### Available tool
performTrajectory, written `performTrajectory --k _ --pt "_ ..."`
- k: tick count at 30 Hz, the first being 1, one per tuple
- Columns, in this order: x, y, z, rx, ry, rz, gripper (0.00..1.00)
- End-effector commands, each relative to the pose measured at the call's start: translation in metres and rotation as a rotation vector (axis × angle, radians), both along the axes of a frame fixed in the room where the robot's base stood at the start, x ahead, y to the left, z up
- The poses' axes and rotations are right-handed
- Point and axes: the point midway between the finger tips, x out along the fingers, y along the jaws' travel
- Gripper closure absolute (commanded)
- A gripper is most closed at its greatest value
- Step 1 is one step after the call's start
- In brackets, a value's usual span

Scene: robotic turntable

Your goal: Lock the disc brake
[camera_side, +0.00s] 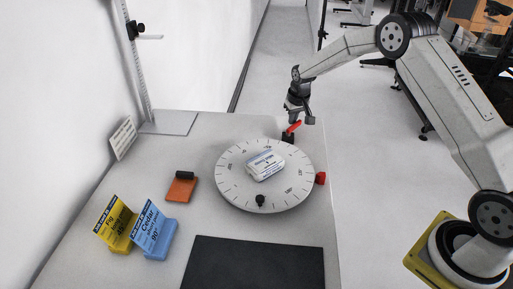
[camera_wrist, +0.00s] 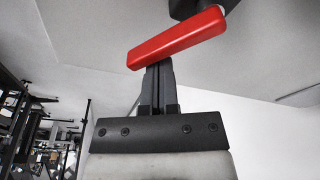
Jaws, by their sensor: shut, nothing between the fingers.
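The round white turntable disc (camera_side: 232,185) has degree marks around its edge and stands on the table. A red brake lever (camera_side: 294,127) sits on a small black block (camera_side: 288,138) at the disc's far edge. The lever slants up to the right. My gripper (camera_side: 293,118) is shut and empty, right above the lever. In the wrist view my closed fingertips (camera_wrist: 156,68) are right at the red lever (camera_wrist: 178,40), against or just short of it; I cannot tell if they touch. The dark part behind the lever is partly cut off by the frame.
A white labelled package (camera_side: 265,165) lies on the disc, with a black knob (camera_side: 260,200) near its front edge. A red block (camera_side: 320,178) is at its right edge. Yellow (camera_side: 117,228) and blue (camera_side: 155,237) card stands, an orange pad (camera_side: 182,189) and a black mat (camera_side: 252,264) are on the table.

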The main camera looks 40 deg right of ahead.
Motion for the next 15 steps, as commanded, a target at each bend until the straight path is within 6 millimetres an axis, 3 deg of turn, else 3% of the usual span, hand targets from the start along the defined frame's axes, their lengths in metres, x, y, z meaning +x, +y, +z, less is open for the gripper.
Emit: performTrajectory --k 15 --pt "-0.0081 -0.0035 0.0004 0.000 0.000 0.000 1.00"
